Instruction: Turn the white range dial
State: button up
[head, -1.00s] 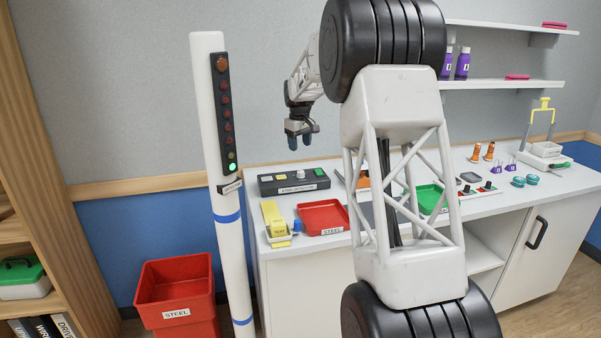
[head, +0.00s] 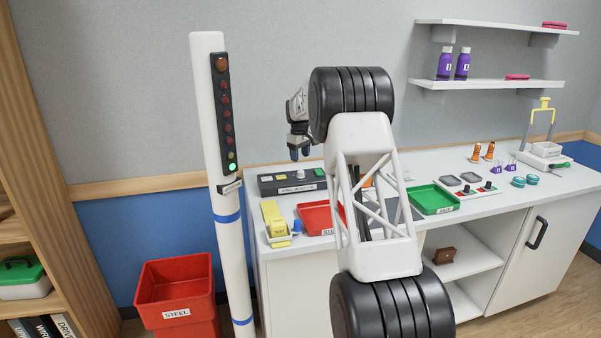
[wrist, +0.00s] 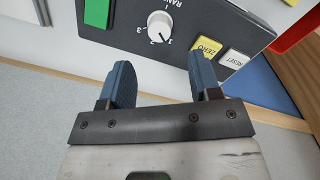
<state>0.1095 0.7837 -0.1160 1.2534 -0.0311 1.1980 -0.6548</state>
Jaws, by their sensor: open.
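The white range dial (wrist: 160,24) is a small round knob on a dark control box. In the wrist view it shows beyond my fingertips, roughly between them in line, with a number scale around it. In the head view the dial (head: 300,172) sits on top of the dark box (head: 275,187) at the back left of the bench. My gripper (wrist: 160,75) is open and empty, with its two blue fingers apart and not around the dial. In the head view my gripper (head: 300,155) hangs just above the box, close over the dial.
Beside the dial are a green button (wrist: 97,12), a yellow ZERO button (wrist: 206,47) and a white RESET button (wrist: 236,59). A red tray (head: 316,214) and a yellow device (head: 272,220) stand in front of the box. A white post (head: 209,120) with lights rises at the left.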

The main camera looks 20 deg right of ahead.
aim_at(301, 171)
jog(key=shift+f, duration=0.1)
jog(key=shift+d+f, duration=0.1)
jog(key=shift+f, duration=3.7)
jog(key=c, duration=0.9)
